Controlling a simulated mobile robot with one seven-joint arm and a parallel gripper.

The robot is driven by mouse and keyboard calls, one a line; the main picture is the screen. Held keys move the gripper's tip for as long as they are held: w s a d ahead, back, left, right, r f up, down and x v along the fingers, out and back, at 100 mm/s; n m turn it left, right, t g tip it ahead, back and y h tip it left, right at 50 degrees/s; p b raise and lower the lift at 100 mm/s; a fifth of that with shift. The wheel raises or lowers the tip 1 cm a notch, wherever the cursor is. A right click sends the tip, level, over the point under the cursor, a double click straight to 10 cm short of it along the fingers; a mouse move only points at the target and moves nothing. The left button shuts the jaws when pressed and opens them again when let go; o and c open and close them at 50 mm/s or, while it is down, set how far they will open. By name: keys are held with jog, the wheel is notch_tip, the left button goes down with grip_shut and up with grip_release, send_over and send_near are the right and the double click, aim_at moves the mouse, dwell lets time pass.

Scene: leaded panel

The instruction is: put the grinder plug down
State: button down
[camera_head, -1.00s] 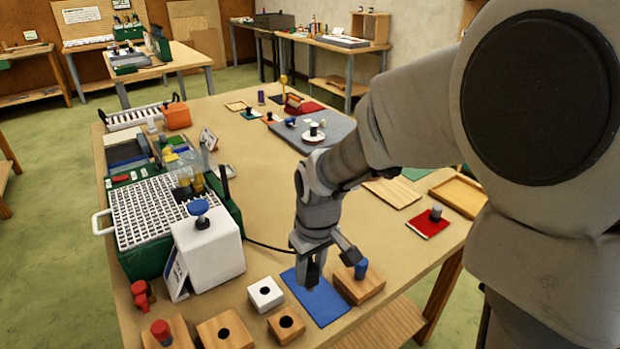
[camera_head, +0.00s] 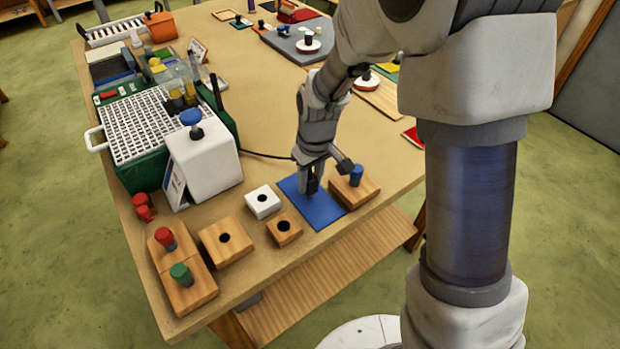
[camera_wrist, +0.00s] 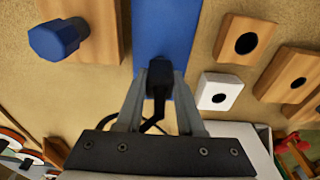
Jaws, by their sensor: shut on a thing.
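The grinder plug (camera_wrist: 159,84) is a small black block with a black cable (camera_wrist: 155,122) running from it. My gripper (camera_wrist: 160,78) is shut on it, with one finger on each side. In the head view my gripper (camera_head: 311,186) points down over the blue mat (camera_head: 323,212), and the plug is mostly hidden between the fingers. I cannot tell whether the plug touches the mat. The cable (camera_head: 262,155) runs left on the table towards the green-based grinder (camera_head: 145,125) and the white box with a blue knob (camera_head: 207,160).
A wooden block with a blue peg (camera_head: 352,188) stands just right of the mat. A white socket block (camera_head: 262,201) and wooden socket blocks (camera_head: 226,241) (camera_head: 284,229) stand to its left. The table's front edge is close.

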aim_at(314, 181)
jog(key=shift+f, duration=0.2)
jog(key=c, duration=0.5)
grip_release()
jog(key=shift+r, duration=0.1)
jog(key=r, duration=0.7)
jog(key=s+r+p, duration=0.1)
jog(key=r, duration=0.3)
jog(key=shift+d, duration=0.35)
jog(key=s+d+r+m+t, duration=0.1)
jog(key=s+d+r+m, duration=0.1)
jog(key=s+d+r, duration=0.2)
jog(key=s+d+r+m+t, duration=0.2)
jog(key=s+d+r, duration=0.1)
jog(key=s, duration=0.4)
jog(key=s+d+r+m+t, duration=0.1)
jog(key=s+d+r+m, duration=0.1)
jog(key=s+d+r, duration=0.2)
jog(key=shift+s+d+r+m+h, duration=0.2)
jog(key=shift+s+r, duration=0.05)
jog(key=shift+s, duration=0.45)
jog(key=shift+s+d+r+m+h, duration=0.15)
jog(key=shift+s+r+m+h, duration=0.05)
jog(key=shift+s, duration=0.45)
